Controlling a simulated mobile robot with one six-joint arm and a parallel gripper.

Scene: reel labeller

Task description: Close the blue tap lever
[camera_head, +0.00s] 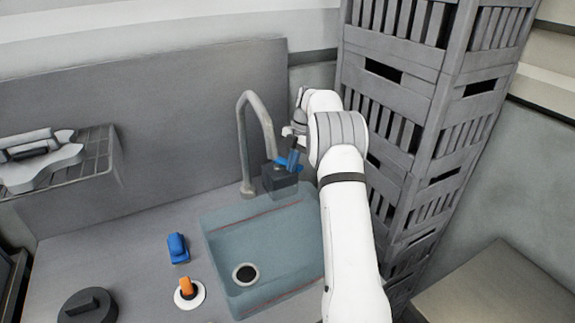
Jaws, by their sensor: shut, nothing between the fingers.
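The blue tap lever (178,248) is a small blue block shape on the grey counter, left of the sink. It looks upright, but its exact turn is too small to tell. An orange lever (186,288) on a round white base stands just in front of it.
The curved grey faucet (243,135) stands close left of my gripper. The blue-grey sink basin (225,235) is empty, with a dark drain (245,274). Stacked grey crates (425,130) rise at the right. A wire rack (95,165) is on the left, and a dark round lid (88,306) is at the front left.

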